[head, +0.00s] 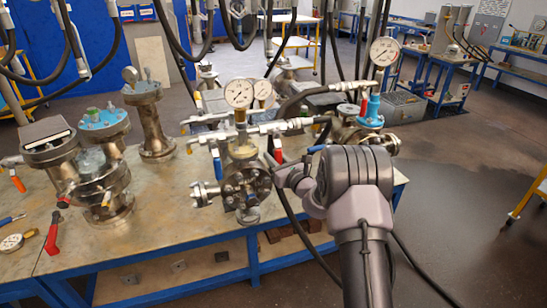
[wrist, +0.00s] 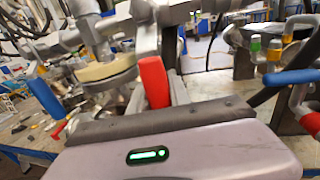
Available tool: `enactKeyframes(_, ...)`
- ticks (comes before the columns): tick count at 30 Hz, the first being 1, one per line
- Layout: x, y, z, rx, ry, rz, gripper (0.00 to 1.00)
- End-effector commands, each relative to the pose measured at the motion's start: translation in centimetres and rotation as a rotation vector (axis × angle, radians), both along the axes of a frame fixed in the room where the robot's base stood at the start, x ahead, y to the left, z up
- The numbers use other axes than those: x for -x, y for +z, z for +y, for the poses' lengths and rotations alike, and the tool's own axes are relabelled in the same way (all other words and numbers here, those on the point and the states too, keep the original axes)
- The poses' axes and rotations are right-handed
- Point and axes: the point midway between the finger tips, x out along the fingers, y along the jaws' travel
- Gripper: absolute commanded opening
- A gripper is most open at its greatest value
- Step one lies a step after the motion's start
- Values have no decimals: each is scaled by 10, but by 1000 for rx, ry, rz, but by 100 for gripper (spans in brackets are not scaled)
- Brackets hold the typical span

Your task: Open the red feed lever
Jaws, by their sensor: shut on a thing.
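The red feed lever (head: 277,149) hangs from the pipework on the middle vessel (head: 243,180), beside a pressure gauge. In the wrist view the red lever (wrist: 153,82) stands between the fingers of my gripper (wrist: 157,95), which is shut on it. In the head view my gripper (head: 284,176) reaches in from the right, with its fingers small and partly hidden by my wrist. The lever's lower end is hidden by the gripper in the wrist view.
Gauges, pipes and several flanged vessels crowd the bench (head: 180,225). A blue-handled lever (wrist: 43,97) and a blue bar (wrist: 290,78) flank my gripper in the wrist view. Black hoses hang above, and one runs down past my arm. Open floor (head: 455,190) lies to the right.

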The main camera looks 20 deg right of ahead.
Motion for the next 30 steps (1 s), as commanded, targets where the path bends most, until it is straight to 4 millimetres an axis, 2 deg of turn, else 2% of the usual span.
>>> enactKeyframes(22, 0, 0, 0, 2, 0, 1, 0)
enactKeyframes(30, 0, -1, -7, 80, -1, -1, 0)
